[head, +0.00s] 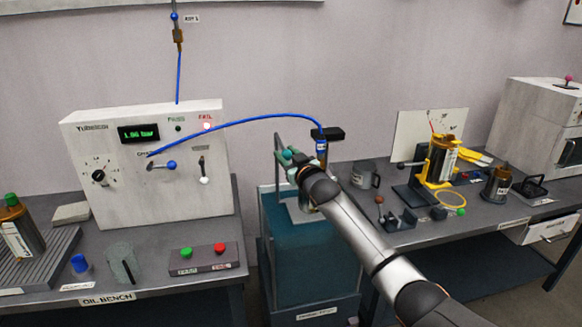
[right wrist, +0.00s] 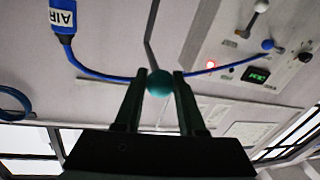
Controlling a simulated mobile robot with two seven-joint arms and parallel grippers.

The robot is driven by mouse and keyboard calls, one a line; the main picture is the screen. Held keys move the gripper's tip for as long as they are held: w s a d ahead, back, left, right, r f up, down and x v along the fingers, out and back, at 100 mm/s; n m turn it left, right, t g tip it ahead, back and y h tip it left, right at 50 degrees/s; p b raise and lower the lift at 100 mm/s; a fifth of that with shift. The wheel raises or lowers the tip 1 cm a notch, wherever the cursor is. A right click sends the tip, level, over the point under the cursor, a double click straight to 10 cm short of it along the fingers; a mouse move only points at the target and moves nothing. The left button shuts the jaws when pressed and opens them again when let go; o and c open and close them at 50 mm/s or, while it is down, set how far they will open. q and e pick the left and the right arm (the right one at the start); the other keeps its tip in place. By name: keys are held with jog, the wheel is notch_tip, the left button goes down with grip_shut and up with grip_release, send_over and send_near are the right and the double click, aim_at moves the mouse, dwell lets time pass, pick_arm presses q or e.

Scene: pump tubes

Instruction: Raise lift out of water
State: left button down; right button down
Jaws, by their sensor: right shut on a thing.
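The lift's teal ball knob (right wrist: 160,83) sits between the two fingers of my right gripper (right wrist: 158,76), which is shut on it. A bent grey rod (right wrist: 151,40) runs from the knob. In the head view my right gripper (head: 292,163) is at the lift frame (head: 277,160), above the water tank (head: 310,265) with its blue-green water. A blue air hose (head: 250,119) curves from the tester to a connector labelled AIR (head: 321,147), just behind my gripper. My arm hides much of the lift and whatever it carries. My left gripper is not in view.
On the right bench are a grey mug (head: 365,174) and a yellow stand (head: 440,165). The tank stands between the benches.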

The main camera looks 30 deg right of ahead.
jog(key=shift+r, duration=0.6)
jog(key=shift+d, duration=0.1)
jog(key=c, duration=0.8)
grip_release()
jog(key=shift+c, duration=0.2)
jog(key=o, duration=0.3)
jog(key=shift+f, duration=0.15)
jog(key=shift+f, duration=0.15)
jog(key=shift+s, duration=0.5)
jog(key=s, duration=1.1)
jog(key=shift+s+a+b, duration=0.25)
jog(key=shift+a+b, duration=0.05)
jog(key=shift+b, duration=0.1)
